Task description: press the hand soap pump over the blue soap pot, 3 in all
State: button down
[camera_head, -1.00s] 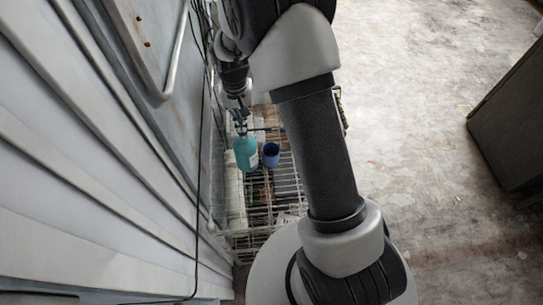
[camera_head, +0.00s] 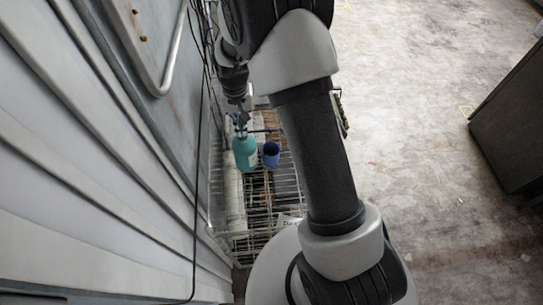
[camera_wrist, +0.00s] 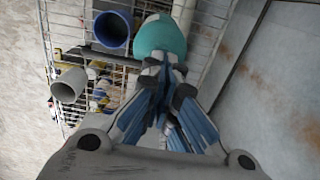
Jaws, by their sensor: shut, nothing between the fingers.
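The hand soap bottle (camera_head: 245,153) is teal with a pale label and stands upright on a wire rack. It also shows in the wrist view (camera_wrist: 160,36), where my gripper covers its pump. The blue soap pot (camera_head: 271,153) stands just right of the bottle in the head view. In the wrist view the pot (camera_wrist: 112,28) is left of the bottle and I see into its open mouth. My gripper (camera_head: 240,124) is shut and empty, right over the top of the bottle. In the wrist view its fingers (camera_wrist: 165,85) hide the pump head, so I cannot tell whether they touch it.
The wire rack (camera_head: 262,205) holds a grey tube (camera_wrist: 68,86) and other small items lower down. A panelled wall (camera_head: 90,190) with a black cable runs close on the left. Open concrete floor (camera_head: 420,110) lies right, with a dark cabinet (camera_head: 512,125) beyond.

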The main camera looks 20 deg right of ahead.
jog(key=shift+r+p, duration=1.05)
jog(key=shift+r, duration=0.7)
jog(key=shift+f, duration=0.25)
jog(key=shift+f+b, duration=1.35)
jog(key=shift+f, duration=0.25)
jog(key=shift+r, duration=0.15)
jog(key=shift+r+p, duration=1.05)
jog(key=shift+r, duration=0.6)
jog(key=shift+f, duration=0.1)
